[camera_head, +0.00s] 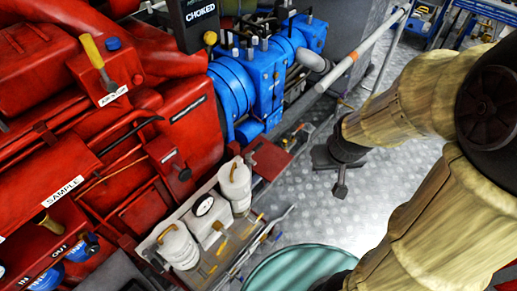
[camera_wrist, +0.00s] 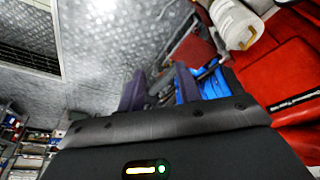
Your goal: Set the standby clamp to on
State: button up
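I see no label for the standby clamp, and I cannot tell which part it is. A yellow-handled lever (camera_head: 95,58) stands on the red machine (camera_head: 175,120) at the upper left of the head view. Small handles and fittings are on the tray beside the white canisters (camera_head: 235,185), too small to tell apart. My gripper (camera_head: 340,172) hangs over the metal floor, right of the machine and apart from it. In the wrist view my gripper (camera_wrist: 160,90) shows two separated fingers with nothing held between them.
A blue engine block (camera_head: 250,80) and a long grey pipe (camera_head: 350,60) lie between the machine and the floor. A teal round top (camera_head: 300,268) is at the bottom. The tread-plate floor (camera_head: 300,195) is open around my gripper. Shelves (camera_wrist: 25,145) show in the wrist view.

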aim_at(260, 148)
jog(key=w+d+f+n+t+y+b, duration=0.2)
jog(key=w+f+n+t+b, duration=0.5)
jog(key=w+f+n+b, duration=0.7)
jog(key=a+f+n+y+b, duration=0.6)
jog(key=f+n+y+b, duration=0.4)
jog(key=b, duration=1.1)
jog(key=n+y, duration=0.2)
jog(key=n, duration=0.1)
jog(key=shift+w+a+f, duration=0.25)
jog(key=shift+a, duration=0.05)
jog(key=b+x, duration=0.1)
jog(key=x, duration=1)
jog(key=r+b+x, duration=0.1)
jog(key=x, duration=0.5)
jog(key=shift+w+a+b, duration=0.1)
jog(key=shift+w+b, duration=0.15)
jog(key=shift+b, duration=0.05)
